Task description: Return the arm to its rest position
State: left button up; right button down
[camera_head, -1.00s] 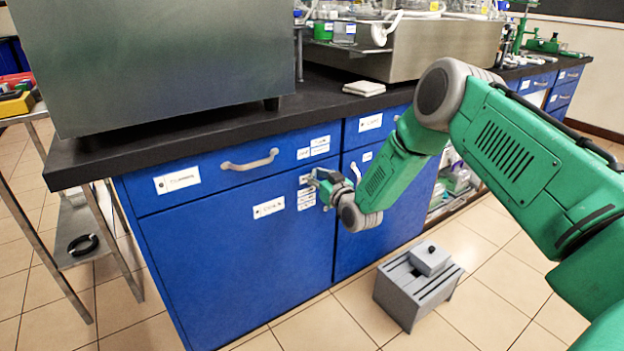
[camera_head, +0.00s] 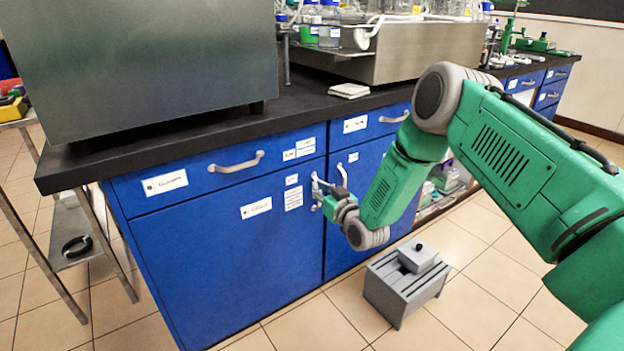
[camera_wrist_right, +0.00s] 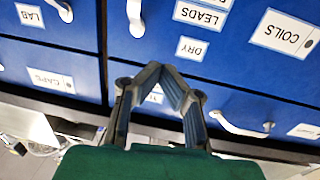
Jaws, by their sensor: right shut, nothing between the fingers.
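My right arm comes in from the right side of the head view, bent at the elbow. My right gripper (camera_head: 328,190) is in front of the blue cabinet doors, near the seam between them. In the right wrist view the gripper (camera_wrist_right: 164,72) has its fingers brought together at the tips with nothing between them. Door handles show beside it, a left one (camera_head: 316,190) and a right one (camera_head: 342,174); I cannot tell the exact gap to them. My left gripper is not in view.
Blue cabinets (camera_head: 225,255) stand under a black counter (camera_head: 190,145) that carries a large metal box (camera_head: 140,65) and glassware. A small grey stool-like box (camera_head: 400,285) is on the tiled floor below my right arm. A metal trolley (camera_head: 70,255) stands at left.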

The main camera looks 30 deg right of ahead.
jog(key=s+p, duration=0.1)
jog(key=s, duration=0.5)
jog(key=shift+r+p, duration=0.2)
jog(key=shift+p, duration=0.1)
jog(key=s+a+f+n+g+y+p, duration=0.1)
jog(key=s+a+f+g+p, duration=0.3)
jog(key=s+a, duration=0.4)
jog(key=s+a+f+g+y+p, duration=0.1)
jog(key=s+a+f+g+p, duration=0.1)
jog(key=s+a+f+g, duration=0.55)
jog(key=s+r+g+p, duration=0.1)
jog(key=s+r+g, duration=0.1)
jog(key=s, duration=1)
jog(key=s+r+g+p, duration=0.2)
jog(key=s+g, duration=0.2)
jog(key=s, duration=0.7)
jog(key=shift+s+a+r+h, duration=0.15)
jog(key=shift+s+r+h, duration=0.15)
jog(key=shift+s+h, duration=0.1)
